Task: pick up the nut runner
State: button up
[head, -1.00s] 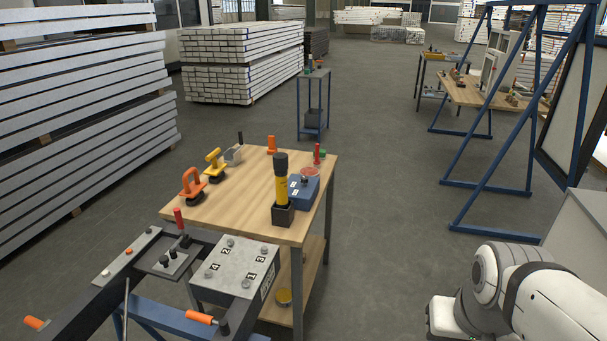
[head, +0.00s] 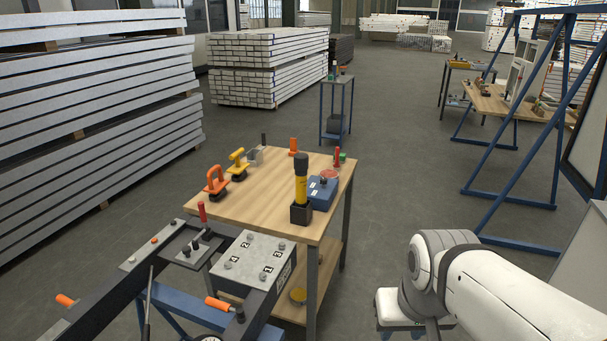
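The nut runner appears to be the yellow and black upright tool (head: 301,182) on the wooden table. It stands in a black square holder (head: 301,213) near the table's front right corner. Its lower end is hidden in the holder. My white arm shows at the lower right, apart from the table and the tool. My gripper is not in view.
The wooden table (head: 250,205) also bears a blue box (head: 322,193), an orange-handled tool (head: 215,181) and a yellow-handled tool (head: 238,163). A grey numbered block (head: 253,258) on a dark frame stands in front. Floor right of the table is clear up to a blue rack (head: 510,212).

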aim_at(301, 161)
jog(key=z, duration=0.05)
jog(key=i, duration=1)
jog(key=u, duration=0.05)
